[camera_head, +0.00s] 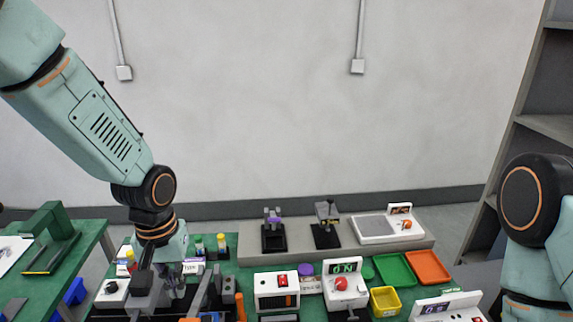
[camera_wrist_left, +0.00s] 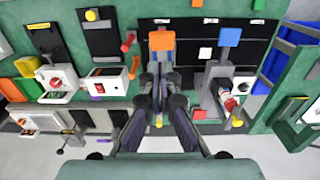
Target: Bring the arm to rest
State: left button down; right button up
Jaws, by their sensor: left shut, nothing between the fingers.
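My left arm (camera_head: 105,125) comes in from the upper left and bends down at the wrist. My left gripper (camera_head: 175,282) hangs over the left part of the green bench, among the fixtures there. In the wrist view the left gripper (camera_wrist_left: 160,88) has its fingers together, with nothing held between them. An orange-topped part (camera_wrist_left: 162,41) shows just past the fingertips; whether they touch it cannot be told. My right arm (camera_head: 535,225) shows at the right edge, and its gripper is outside the view.
A white box with a red button (camera_head: 277,290), a device with a green display (camera_head: 344,286), a yellow bin (camera_head: 384,301), a green tray (camera_head: 394,269) and an orange tray (camera_head: 428,266) crowd the bench. A grey shelf (camera_head: 546,126) stands right. Open air lies above the bench.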

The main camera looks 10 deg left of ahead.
pick_arm(q)
jog(key=s+d+f+m, duration=0.1)
jog(key=s+d+f, duration=0.3)
jog(key=s+f, duration=0.85)
jog(key=s+f+m, duration=0.1)
jog(key=s+f, duration=0.6)
jog(key=s, duration=0.6)
notch_tip(320, 180, down, 26)
jog(key=w+b, duration=0.1)
jog(key=b, duration=2.4)
jog(key=shift+a+r, duration=0.15)
jog(key=shift+a, duration=0.1)
jog(key=shift+r, duration=0.1)
